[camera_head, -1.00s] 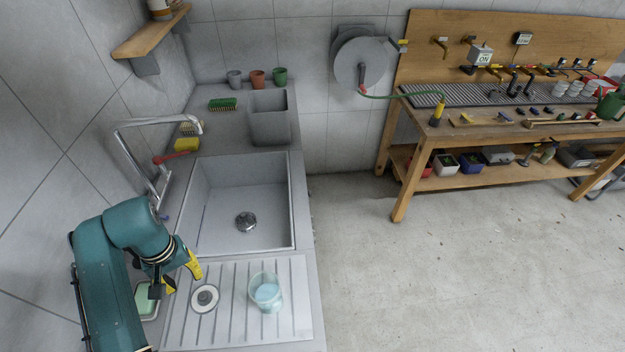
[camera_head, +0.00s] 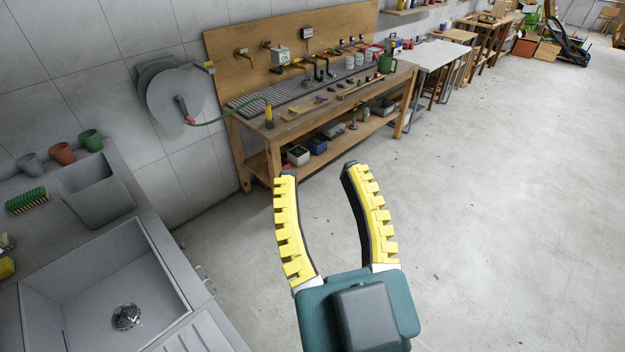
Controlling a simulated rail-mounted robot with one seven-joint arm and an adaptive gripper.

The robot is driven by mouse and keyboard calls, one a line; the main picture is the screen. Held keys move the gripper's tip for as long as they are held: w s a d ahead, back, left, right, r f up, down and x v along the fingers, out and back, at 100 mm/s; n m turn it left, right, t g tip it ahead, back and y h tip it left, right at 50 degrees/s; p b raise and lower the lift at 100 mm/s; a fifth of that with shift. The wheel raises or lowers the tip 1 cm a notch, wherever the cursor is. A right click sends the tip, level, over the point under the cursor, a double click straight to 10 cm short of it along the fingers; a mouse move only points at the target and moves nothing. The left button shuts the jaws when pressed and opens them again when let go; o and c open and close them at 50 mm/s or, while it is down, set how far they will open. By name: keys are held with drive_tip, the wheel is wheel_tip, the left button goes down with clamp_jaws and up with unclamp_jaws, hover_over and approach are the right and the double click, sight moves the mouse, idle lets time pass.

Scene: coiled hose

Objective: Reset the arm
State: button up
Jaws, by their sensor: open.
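My gripper (camera_head: 318,172) is in the lower middle of the head view, with its two yellow-padded fingers spread apart and nothing between them. It is held up in front of the camera, over open floor. The coiled hose reel (camera_head: 178,100) is a grey disc on the tiled wall at the upper left. A green hose (camera_head: 232,116) runs from it to a yellow nozzle (camera_head: 268,114) at the workbench. My gripper is apart from the reel, hose and bench.
A wooden workbench (camera_head: 236,140) with taps and tools stands against the back wall. A grey sink (camera_head: 68,312) and counter are at the lower left, with cups and a green brush (camera_head: 27,200). The concrete floor (camera_head: 500,200) on the right is clear.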

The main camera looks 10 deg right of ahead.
wheel_tip(320, 180, up, 23)
drive_tip(key=p, duration=2.3)
wheel_tip(320, 180, down, 32)
drive_tip(key=b, duration=3.1)
drive_tip(key=shift+r, duration=0.25)
